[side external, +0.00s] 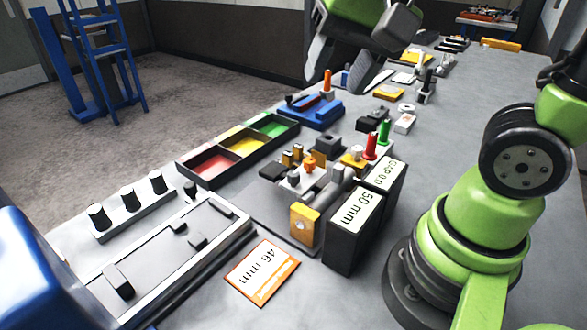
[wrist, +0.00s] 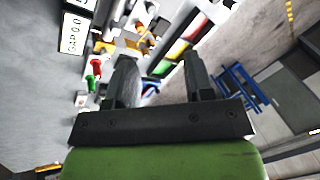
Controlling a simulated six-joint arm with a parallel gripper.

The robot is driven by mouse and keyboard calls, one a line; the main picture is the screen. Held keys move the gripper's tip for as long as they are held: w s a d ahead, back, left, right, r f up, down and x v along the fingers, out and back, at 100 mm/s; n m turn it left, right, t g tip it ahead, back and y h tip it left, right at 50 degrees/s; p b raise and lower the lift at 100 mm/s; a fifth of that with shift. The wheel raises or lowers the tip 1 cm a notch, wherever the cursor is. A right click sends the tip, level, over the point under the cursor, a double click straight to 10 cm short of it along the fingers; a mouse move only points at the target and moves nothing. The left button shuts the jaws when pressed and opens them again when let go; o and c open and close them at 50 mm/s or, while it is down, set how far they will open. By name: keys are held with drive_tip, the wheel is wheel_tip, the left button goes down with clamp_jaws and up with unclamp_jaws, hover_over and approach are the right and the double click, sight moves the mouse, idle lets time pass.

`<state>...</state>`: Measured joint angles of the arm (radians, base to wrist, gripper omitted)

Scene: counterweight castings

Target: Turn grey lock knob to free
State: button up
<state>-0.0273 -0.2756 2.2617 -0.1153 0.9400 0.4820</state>
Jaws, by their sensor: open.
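A measuring fixture (side external: 318,190) stands mid-table in the side external view, with grey cylindrical parts, an orange-yellow end block (side external: 304,226) and a small orange knob (side external: 309,164). Small grey parts sit among these, but I cannot tell for sure which is the grey lock knob or how it is turned. The fixture also shows, blurred, at the top of the wrist view (wrist: 136,42). My gripper (wrist: 162,62) is open, with nothing seen between its fingers. In the side external view it hangs above the table, beyond the fixture and apart from it, partly cut off by the top edge.
Black display boxes reading 50 mm (side external: 353,228) and GAP 0.0 (side external: 388,178) flank the fixture. Red (side external: 370,146) and green (side external: 384,131) handles stand behind. A three-colour tray (side external: 240,146) lies left, and a 46 mm card (side external: 262,273) lies in front. A blue fixture (side external: 316,112) stands further back.

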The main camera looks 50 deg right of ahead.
sight(294, 173)
drive_tip(key=w+f+m+g, duration=0.1)
drive_tip(key=w+f+m, duration=0.1)
drive_tip(key=f, duration=0.4)
drive_tip(key=w+f+m+g, duration=0.1)
drive_tip(key=w+f+m, duration=0.1)
drive_tip(key=f, duration=0.4)
drive_tip(key=w+f+m+g+h, duration=0.1)
drive_tip(key=w+f+m+g, duration=0.1)
drive_tip(key=f, duration=0.4)
drive_tip(key=shift+w+d+f, duration=0.25)
drive_tip(key=shift+w+f, duration=0.05)
drive_tip(key=shift+w, duration=0.2)
clamp_jaws()
